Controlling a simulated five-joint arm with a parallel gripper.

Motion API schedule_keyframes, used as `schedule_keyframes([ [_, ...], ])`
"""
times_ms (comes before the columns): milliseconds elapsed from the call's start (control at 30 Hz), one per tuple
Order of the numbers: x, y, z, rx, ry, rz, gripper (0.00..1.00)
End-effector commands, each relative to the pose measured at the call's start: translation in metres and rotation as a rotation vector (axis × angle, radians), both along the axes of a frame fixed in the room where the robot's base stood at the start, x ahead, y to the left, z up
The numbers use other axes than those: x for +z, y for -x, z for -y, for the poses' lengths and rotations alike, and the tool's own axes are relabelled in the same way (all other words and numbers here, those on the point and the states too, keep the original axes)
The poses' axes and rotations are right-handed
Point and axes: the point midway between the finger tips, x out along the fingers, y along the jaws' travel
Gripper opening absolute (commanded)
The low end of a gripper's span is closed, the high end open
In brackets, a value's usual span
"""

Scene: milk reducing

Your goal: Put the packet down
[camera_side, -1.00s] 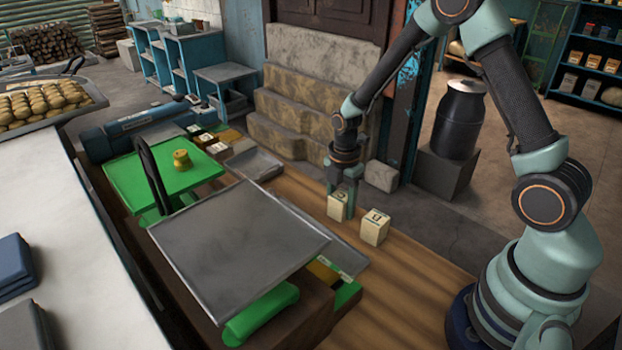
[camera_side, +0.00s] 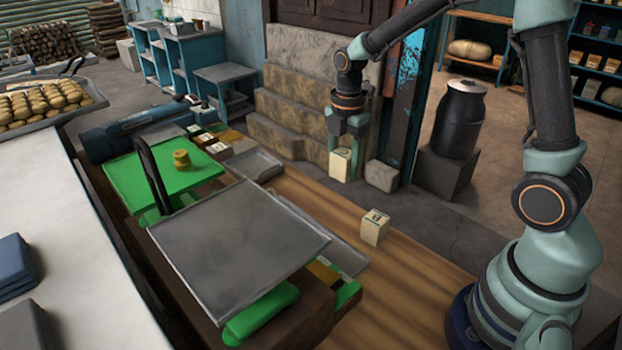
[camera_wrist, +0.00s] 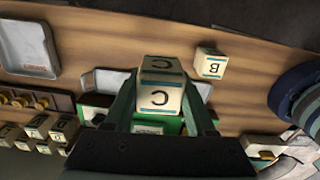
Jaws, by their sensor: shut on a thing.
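My gripper (camera_side: 345,160) is shut on a cream packet (camera_side: 340,164) above the wooden tabletop. In the wrist view the packet (camera_wrist: 160,90) is marked C and sits between both fingers. A second cream packet (camera_side: 375,228) stands alone on the wood, apart from the gripper; in the wrist view it is marked B (camera_wrist: 211,64). The balance has a bare grey pan (camera_side: 240,245) on the near side and a green plate (camera_side: 140,180) with a brass weight (camera_side: 181,159) on it.
A shallow grey metal tray (camera_side: 256,165) lies behind the balance, with small blocks beside it. Another grey tray edge (camera_side: 335,246) shows beside the near pan. Bare wood (camera_side: 415,262) lies around packet B. Stone steps (camera_side: 300,125) and a dark milk can (camera_side: 459,118) stand beyond the table.

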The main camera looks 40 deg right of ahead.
Motion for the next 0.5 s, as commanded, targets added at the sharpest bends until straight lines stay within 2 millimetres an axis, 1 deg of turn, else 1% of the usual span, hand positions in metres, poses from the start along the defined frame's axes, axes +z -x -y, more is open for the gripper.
schedule_keyframes([
  [33, 0.016, -0.002, 0.000, 0.000, 0.000, 0.008, 0.00],
  [100, 0.033, -0.001, 0.000, 0.000, 0.001, 0.007, 0.00],
  [200, 0.053, -0.001, 0.000, 0.000, 0.001, 0.006, 0.00],
  [300, 0.067, -0.001, 0.000, 0.000, 0.000, 0.003, 0.00],
  [400, 0.078, -0.001, 0.000, 0.002, 0.000, 0.003, 0.00],
  [500, 0.088, -0.004, -0.007, 0.030, 0.001, 0.003, 0.00],
])
